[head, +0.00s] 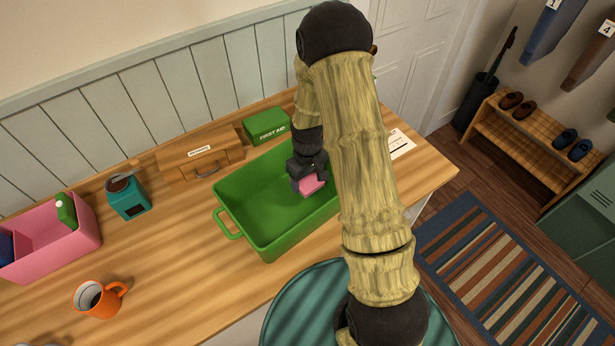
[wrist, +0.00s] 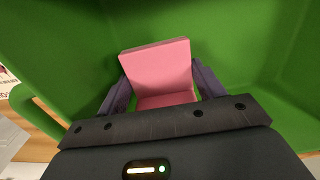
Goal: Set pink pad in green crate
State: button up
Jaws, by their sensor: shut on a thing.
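The pink pad (head: 311,184) is between the fingers of my gripper (head: 308,184). In the wrist view the pad (wrist: 158,70) shows as a pink block with two faces visible, and the gripper (wrist: 162,92) is shut on it, a dark finger on each side. The green crate (head: 232,200) stands on the wooden counter. The gripper and pad are over the crate's inside, and green fills most of the wrist view around them. I cannot tell whether the pad touches the crate floor. My arm hides the crate's right end.
A green first aid box (head: 266,125) and a brown case (head: 200,157) stand behind the crate. To the left are a teal container (head: 127,199), an orange mug (head: 98,298) and a pink bin (head: 62,245). A white paper (head: 401,145) lies at the right.

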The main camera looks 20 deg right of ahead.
aim_at(307, 181)
jog(key=shift+f, duration=0.35)
jog(key=o, duration=0.9)
jog(key=shift+o, duration=0.2)
jog(key=shift+r, duration=0.1)
jog(key=shift+r, duration=0.8)
notch_tip(307, 181, up, 12)
jog(key=b, duration=0.2)
jog(key=shift+f+b, duration=0.25)
jog(key=shift+b, duration=0.15)
jog(key=s+r+m+t, duration=0.1)
jog(key=s+r+m, duration=0.1)
jog(key=s, duration=0.5)
jog(key=s+r+m+t, duration=0.1)
jog(key=s+r+m, duration=0.1)
jog(key=s, duration=0.5)
jog(key=shift+s+r+m+t, duration=0.15)
jog(key=shift+m+t, duration=0.15)
jog(key=shift+m, duration=0.1)
